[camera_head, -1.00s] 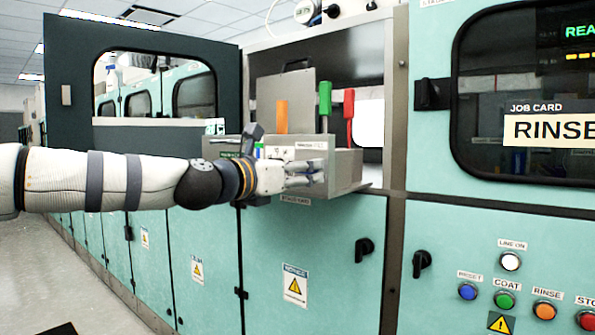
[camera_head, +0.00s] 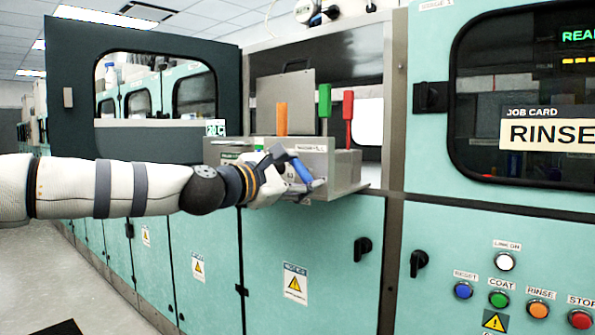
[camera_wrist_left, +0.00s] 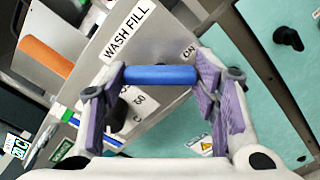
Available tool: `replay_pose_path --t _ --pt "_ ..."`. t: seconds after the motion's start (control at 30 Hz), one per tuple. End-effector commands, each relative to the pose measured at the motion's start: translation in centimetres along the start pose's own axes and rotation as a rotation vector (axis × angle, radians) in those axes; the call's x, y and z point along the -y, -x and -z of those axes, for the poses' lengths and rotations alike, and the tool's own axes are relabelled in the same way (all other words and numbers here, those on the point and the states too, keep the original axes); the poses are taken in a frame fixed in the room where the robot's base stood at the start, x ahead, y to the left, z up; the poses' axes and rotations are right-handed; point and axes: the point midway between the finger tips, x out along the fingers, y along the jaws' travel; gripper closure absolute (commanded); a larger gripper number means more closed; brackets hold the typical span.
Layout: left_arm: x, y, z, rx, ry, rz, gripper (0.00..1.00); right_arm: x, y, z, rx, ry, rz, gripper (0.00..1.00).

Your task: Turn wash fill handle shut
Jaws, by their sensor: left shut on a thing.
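The wash fill handle is a blue bar (camera_wrist_left: 160,75) in front of a grey panel labelled WASH FILL (camera_wrist_left: 127,33). In the head view the blue handle (camera_head: 300,169) shows tilted at the front of the grey box. My left gripper (camera_head: 292,170) is at the handle, with its purple finger pads on either end of the bar in the wrist view. It is shut on the handle. Part of the ON label (camera_wrist_left: 189,52) shows beside it; the other markings behind the fingers are partly hidden. My right gripper is in neither view.
Orange (camera_head: 282,118), green (camera_head: 325,100) and red (camera_head: 348,104) upright handles stand above the box. A dark door (camera_head: 70,90) stands open at left. A RINSE job card (camera_head: 548,134) and several coloured buttons (camera_head: 499,299) are at right.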

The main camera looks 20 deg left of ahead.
Motion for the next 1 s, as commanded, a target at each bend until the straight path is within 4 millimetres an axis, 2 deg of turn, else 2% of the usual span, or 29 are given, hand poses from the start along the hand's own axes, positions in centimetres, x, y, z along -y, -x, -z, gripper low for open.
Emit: replay_pose_path --t 0.6,1.0 --pt "-0.1 0.0 0.0 -0.001 -0.542 0.0 0.73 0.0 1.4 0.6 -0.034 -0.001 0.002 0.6" --pt "0.0 0.0 0.1 -0.002 -0.726 0.0 0.73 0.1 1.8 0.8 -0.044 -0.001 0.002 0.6"
